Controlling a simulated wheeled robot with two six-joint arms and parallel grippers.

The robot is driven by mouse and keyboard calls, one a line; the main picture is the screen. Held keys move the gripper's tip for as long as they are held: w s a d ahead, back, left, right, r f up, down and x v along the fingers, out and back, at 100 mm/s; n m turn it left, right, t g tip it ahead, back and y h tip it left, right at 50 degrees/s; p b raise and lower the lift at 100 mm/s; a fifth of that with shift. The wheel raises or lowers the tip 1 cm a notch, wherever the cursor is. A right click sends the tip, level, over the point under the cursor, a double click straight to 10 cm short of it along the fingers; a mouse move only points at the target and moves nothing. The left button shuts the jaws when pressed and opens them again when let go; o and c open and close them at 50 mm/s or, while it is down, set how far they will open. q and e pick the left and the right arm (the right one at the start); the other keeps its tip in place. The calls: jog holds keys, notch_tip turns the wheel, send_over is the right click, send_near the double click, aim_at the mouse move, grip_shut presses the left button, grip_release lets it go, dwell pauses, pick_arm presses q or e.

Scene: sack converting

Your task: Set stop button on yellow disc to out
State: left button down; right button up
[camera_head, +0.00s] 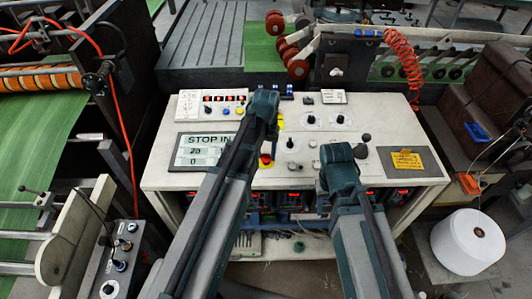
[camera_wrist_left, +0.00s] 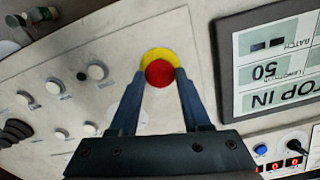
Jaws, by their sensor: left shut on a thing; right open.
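The red stop button (camera_head: 266,161) sits on a yellow disc on the pale control panel (camera_head: 160,178). In the left wrist view, the button (camera_wrist_left: 159,74) lies between my fingertips, with the yellow disc (camera_wrist_left: 158,53) showing around its edge. My left gripper (camera_head: 272,143) reaches down over it and is shut on the red button; its fingers also show in the left wrist view (camera_wrist_left: 160,78). The display (camera_head: 205,150) reads STOP IN. My right gripper (camera_head: 350,160) is open over the panel's right half; its fingertips are hard to make out.
Several white knobs (camera_wrist_left: 97,71) and black knobs stand near the button. A row of red digit readouts (camera_head: 224,98) sits at the panel's back left. A yellow label plate (camera_head: 407,160) lies at the right. A white thread cone (camera_head: 468,242) stands beyond the panel's right side.

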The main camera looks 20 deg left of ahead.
aim_at(266, 157)
dwell(0.4)
pick_arm(q)
jog(key=shift+r+p, duration=0.6)
jog(key=shift+p, duration=0.05)
jog(key=shift+f, duration=0.1)
jog(key=shift+c, duration=1.7)
grip_release()
notch_tip(266, 157, up, 14)
jog(key=p, duration=1.3)
jog(key=shift+p, duration=0.3)
jog(key=shift+f, duration=0.1)
